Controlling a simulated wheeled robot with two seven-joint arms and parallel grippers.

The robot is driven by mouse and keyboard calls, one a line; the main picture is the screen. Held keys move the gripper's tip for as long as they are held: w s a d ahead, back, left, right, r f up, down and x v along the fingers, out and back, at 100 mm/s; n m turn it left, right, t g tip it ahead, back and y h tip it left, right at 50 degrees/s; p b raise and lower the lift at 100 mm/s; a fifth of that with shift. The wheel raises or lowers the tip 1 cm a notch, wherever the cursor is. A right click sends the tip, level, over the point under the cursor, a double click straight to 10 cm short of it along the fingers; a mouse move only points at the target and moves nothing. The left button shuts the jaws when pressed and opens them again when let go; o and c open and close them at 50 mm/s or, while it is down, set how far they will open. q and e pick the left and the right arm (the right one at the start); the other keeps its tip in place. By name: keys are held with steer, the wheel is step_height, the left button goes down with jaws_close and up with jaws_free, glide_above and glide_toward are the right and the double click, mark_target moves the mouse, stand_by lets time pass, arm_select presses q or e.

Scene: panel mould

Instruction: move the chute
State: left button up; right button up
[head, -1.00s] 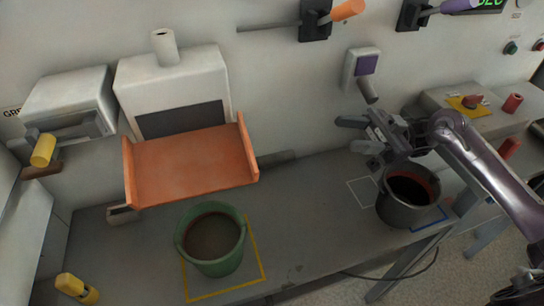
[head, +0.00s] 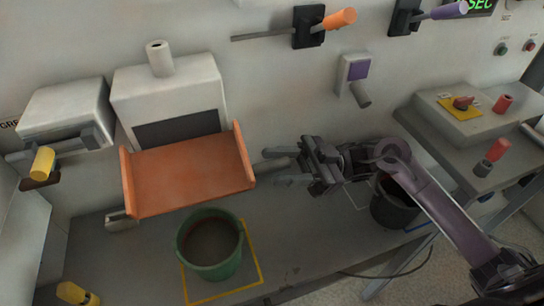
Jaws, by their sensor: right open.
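The orange chute (head: 190,174) is a shallow tray with raised side walls. It slopes down from the dark slot of a white wall box towards the bench. Its front edge is above and behind a green bucket (head: 210,246). My right gripper (head: 276,172) is open and empty, with its fingers pointing left, a short way to the right of the chute's right wall. It is apart from the chute as far as I can see. My left gripper is not in view.
A dark bucket (head: 394,205) stands at the right, partly hidden by my right arm. The green bucket stands in a yellow outlined square. A yellow-handled lever (head: 42,163) is left of the chute. Orange (head: 340,18) and purple (head: 449,10) levers are above.

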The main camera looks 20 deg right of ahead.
steer(key=shift+x, duration=1.1)
jaws_close()
